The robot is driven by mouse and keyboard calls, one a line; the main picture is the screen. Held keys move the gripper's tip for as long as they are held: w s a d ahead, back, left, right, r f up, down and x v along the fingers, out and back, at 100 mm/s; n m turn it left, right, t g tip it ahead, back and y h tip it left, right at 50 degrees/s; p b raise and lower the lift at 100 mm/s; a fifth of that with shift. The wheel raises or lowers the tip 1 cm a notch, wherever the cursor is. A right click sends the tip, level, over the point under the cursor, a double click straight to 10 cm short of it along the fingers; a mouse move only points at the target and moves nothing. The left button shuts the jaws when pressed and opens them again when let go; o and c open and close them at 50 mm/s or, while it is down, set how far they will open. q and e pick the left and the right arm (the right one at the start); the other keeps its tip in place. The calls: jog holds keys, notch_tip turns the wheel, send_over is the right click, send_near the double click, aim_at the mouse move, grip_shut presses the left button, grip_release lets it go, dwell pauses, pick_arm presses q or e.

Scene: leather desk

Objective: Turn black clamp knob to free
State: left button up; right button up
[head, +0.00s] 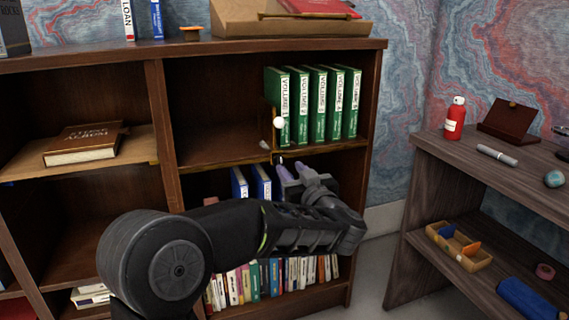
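My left gripper (292,169) is in front of the bookcase, just below the brass-edged middle shelf. Its two fingers point up and away, with a narrow gap and nothing visible between them. A brass-coloured divider (269,123) with a white ball (279,122) stands at the left end of a row of green volumes (311,104). A small greyish knob (265,145) sits low beside it, near the shelf's front edge. I cannot make out a clearly black clamp knob; it may be this one or be hidden by my gripper. My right gripper is not in view.
The bay left of the divider is empty. Blue books (239,183) stand below the shelf, partly behind my arm. A brown album (84,143) lies in the left bay. A wooden desk (480,172) at right holds a red bottle (455,118) and a marker (497,155).

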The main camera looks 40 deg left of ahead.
aim_at(281, 158)
pick_arm(q)
jog(key=b+x, duration=0.1)
jog(key=x, duration=0.4)
jog(key=shift+a+f+b, duration=0.15)
jog(key=shift+b, duration=0.2)
jog(key=shift+w+a, duration=0.4)
jog(key=shift+a, duration=0.1)
grip_shut()
